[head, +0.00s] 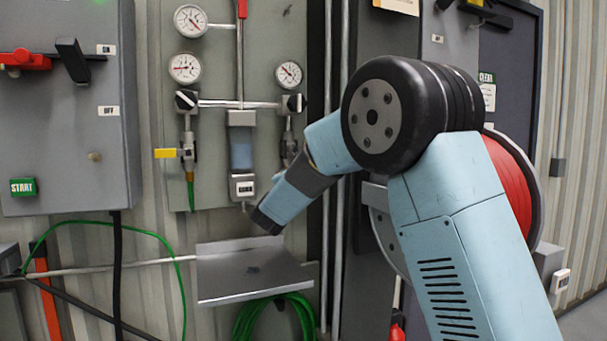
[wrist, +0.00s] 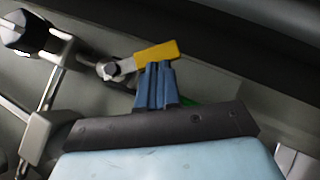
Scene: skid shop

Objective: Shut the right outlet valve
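The right outlet valve (wrist: 108,70) shows in the wrist view with its yellow-ended lever (wrist: 157,53) slanting away from the line of its pipe. In the head view this valve (head: 289,145) is partly covered by my arm, and its lever is hidden. My gripper (wrist: 158,67) has its blue fingers close together, with the tips at the lower edge of the yellow lever. I cannot tell whether they touch it. No lever shows between the fingers. The left outlet valve (head: 187,153) has its yellow lever pointing left, across its vertical pipe.
Gauges (head: 185,68) and a central pipe (head: 240,60) are on the panel above the valves. A black regulator knob (wrist: 22,32) is at the wrist view's upper left. A metal shelf (head: 250,268) juts out below. A red hose reel (head: 512,185) is behind my arm.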

